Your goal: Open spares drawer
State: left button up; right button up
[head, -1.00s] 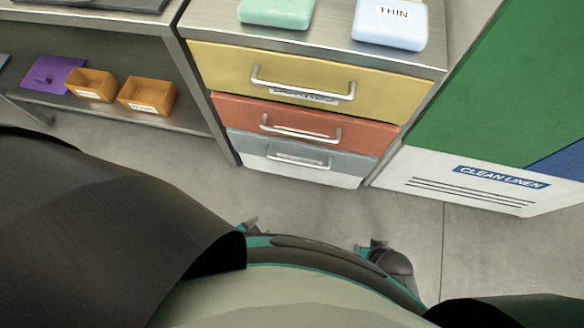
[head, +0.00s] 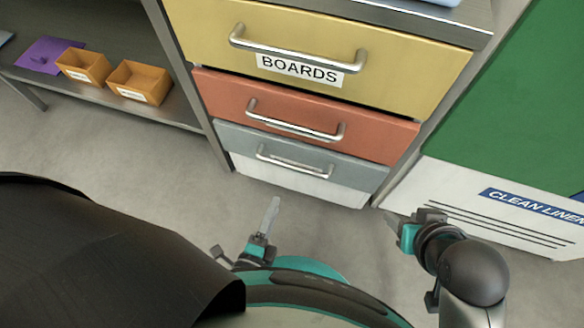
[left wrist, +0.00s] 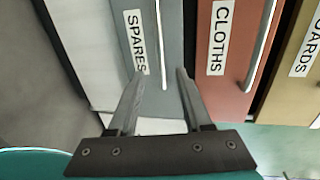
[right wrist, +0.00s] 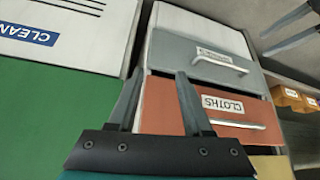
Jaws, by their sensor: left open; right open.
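The spares drawer is the grey drawer (head: 240,141) below the red one, and it looks shut. Its bar handle (head: 295,163) runs across the front. In the left wrist view the grey front (left wrist: 175,75) carries a SPARES label (left wrist: 137,42). My left gripper (head: 272,203) is open and empty, pointing at the drawer from below the handle in the head view. In the left wrist view the handle (left wrist: 161,45) lies ahead of the gap between its fingertips, apart from them. My right gripper (head: 391,222) is open and empty, to the lower right of the drawer.
Above are the red CLOTHS drawer (head: 230,95) and yellow BOARDS drawer (head: 420,75), both with bar handles. A white panel (head: 340,192) lies below the grey front. A green and white CLEAN LINEN unit (head: 540,100) stands right. Orange bins (head: 140,82) sit on a left shelf.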

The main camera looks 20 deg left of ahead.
aim_at(292, 166)
pick_arm(q)
jog(key=shift+w+d+f+b, duration=0.1)
jog(key=shift+w+f+b, duration=0.65)
jog(key=shift+w, duration=1.65)
jog(key=shift+w+d+f+b, duration=0.1)
jog(key=shift+w+f+b, duration=0.15)
jog(key=shift+w+b, duration=1.55)
jog(key=shift+w+d+f+b, duration=0.1)
jog(key=shift+w+f+b, duration=0.3)
jog(key=shift+w, duration=2.65)
pick_arm(e)
jog(key=w+a+r+t+y, duration=0.3)
jog(key=a+t+y, duration=0.2)
jog(key=a+t, duration=0.4)
jog(key=shift+a+t, duration=0.25)
jog(key=shift+t, duration=0.35)
pick_arm(q)
jog(key=shift+f, duration=0.1)
pick_arm(e)
jog(key=shift+w, duration=0.1)
pick_arm(q)
grip_shut()
